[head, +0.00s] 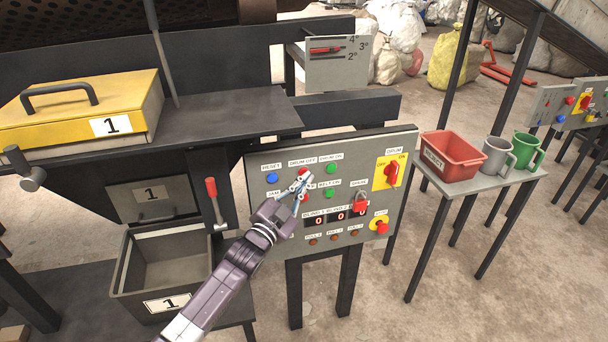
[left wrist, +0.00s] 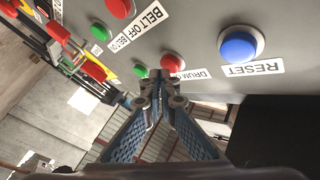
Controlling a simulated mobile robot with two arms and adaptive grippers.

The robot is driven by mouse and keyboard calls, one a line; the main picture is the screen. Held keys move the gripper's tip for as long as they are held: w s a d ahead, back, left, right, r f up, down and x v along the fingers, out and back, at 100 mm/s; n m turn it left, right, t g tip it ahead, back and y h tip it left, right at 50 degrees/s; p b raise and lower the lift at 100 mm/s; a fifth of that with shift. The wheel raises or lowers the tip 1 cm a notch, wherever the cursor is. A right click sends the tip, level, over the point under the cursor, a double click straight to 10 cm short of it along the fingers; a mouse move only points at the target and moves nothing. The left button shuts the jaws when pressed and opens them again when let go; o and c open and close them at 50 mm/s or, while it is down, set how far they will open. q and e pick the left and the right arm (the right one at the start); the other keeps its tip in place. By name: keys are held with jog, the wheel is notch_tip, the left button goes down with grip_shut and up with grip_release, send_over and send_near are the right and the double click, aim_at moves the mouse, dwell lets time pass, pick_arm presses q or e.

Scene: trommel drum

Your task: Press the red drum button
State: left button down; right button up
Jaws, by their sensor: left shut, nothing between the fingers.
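The red drum button (head: 302,171) sits on the upper part of the grey control panel (head: 262,218), under a DRUM OFF label. In the left wrist view the red button (left wrist: 172,62) shows just beyond the fingertips, beside its DRUM label. My left gripper (head: 300,183) is shut and empty, its tips close in front of this button. In the left wrist view the gripper (left wrist: 161,88) points at the panel slightly below the red button. I cannot tell whether the tips touch it. My right gripper is not in view.
The blue RESET button (head: 271,179) is left of the red one and the green DRUM ON button (head: 331,168) is right. Belt buttons are just below. A yellow-red DRUM switch (head: 391,173) and emergency knob (head: 380,226) are further right. A red-handled lever (head: 212,190) stands left.

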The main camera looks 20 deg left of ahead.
pick_arm(q)
jog(key=shift+w+a, duration=0.2)
jog(key=shift+w, duration=0.15)
dwell(0.7)
jog(key=shift+s, duration=0.1)
dwell(0.4)
jog(key=shift+s+d+p, duration=0.3)
jog(key=shift+s+d, duration=0.2)
jog(key=shift+s, duration=0.15)
jog(key=s+d+p, duration=0.1)
jog(key=s, duration=0.1)
jog(key=s+d+p, duration=0.1)
jog(key=s, duration=0.1)
jog(key=shift+d, duration=0.4)
dwell(0.4)
